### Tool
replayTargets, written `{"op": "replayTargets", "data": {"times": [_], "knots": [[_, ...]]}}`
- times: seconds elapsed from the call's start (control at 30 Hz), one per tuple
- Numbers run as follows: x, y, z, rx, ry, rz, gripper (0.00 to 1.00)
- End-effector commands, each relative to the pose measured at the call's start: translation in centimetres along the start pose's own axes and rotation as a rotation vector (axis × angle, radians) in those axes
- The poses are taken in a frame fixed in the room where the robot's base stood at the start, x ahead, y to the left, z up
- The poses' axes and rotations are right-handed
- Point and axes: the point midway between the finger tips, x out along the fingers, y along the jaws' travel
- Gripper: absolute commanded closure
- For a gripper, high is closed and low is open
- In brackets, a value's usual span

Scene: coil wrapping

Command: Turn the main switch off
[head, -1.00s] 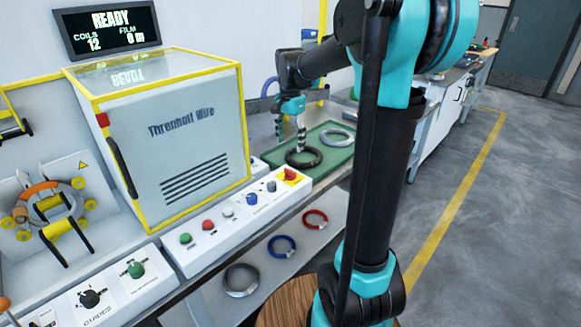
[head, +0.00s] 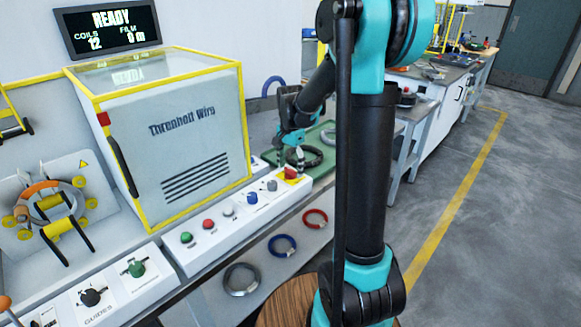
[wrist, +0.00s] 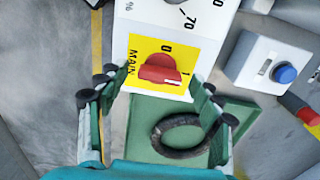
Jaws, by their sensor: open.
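The main switch is a red knob (wrist: 158,70) on a yellow plate (wrist: 137,46) marked MAIN, with 0 and 1. A small white mark on the knob's lower right lies nearer the 1 than the 0. In the head view the switch (head: 291,174) is at the right end of the white control panel. My gripper (head: 290,160) is just above and behind it there. In the wrist view my gripper (wrist: 155,84) is open and empty, with a finger on either side of the knob. Contact with it does not show.
The panel (head: 222,228) also carries several coloured buttons and knobs left of the switch. A black coil (wrist: 160,145) lies on the green tray (wrist: 142,110) behind the switch. A box with a blue button (wrist: 285,74) stands nearby. The yellow-framed cabinet (head: 190,140) stands at the left.

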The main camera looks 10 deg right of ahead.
Motion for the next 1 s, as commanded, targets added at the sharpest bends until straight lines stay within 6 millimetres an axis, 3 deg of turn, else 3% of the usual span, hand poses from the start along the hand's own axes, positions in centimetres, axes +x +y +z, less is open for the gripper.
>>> {"op": "replayTargets", "data": {"times": [0.07, 0.4, 0.73, 1.0], "knots": [[-0.01, 0.00, 0.00, 0.000, 0.000, 0.000, 0.42], [-0.03, 0.00, 0.00, 0.000, 0.000, 0.000, 0.84], [-0.03, 0.00, 0.00, -0.046, 0.000, 0.000, 0.84], [-0.04, 0.00, 0.00, -0.216, 0.000, 0.000, 0.84]]}}
